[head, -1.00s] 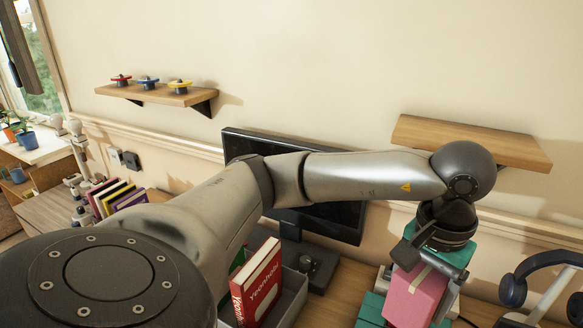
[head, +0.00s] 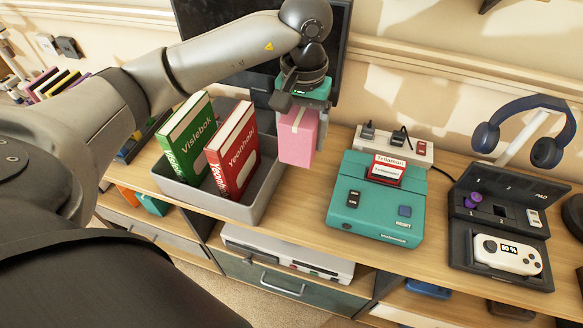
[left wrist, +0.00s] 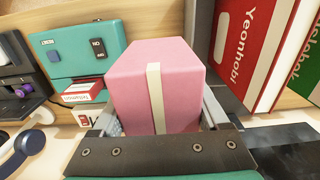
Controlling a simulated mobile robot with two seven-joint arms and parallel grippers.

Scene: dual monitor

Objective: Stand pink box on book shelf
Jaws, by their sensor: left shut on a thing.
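My left gripper (head: 302,118) points down and is shut on the pink box (head: 296,142), which has a pale stripe. The box hangs upright just right of the grey book holder (head: 262,190). In the left wrist view, the pink box (left wrist: 155,85) sits between the fingers. The holder has a green book (head: 187,140) and a red book (head: 233,150) leaning in it. The red book (left wrist: 248,45) also shows beside the box in the left wrist view. Whether the box's lower end touches anything is unclear. My right gripper is not in view.
A teal console (head: 378,205) with a red-labelled cartridge lies right of the box. A power strip (head: 420,152), a black handheld dock (head: 505,215) and headphones (head: 525,108) stand farther right. A dark monitor (head: 335,60) stands behind my arm. Bare desk lies between holder and console.

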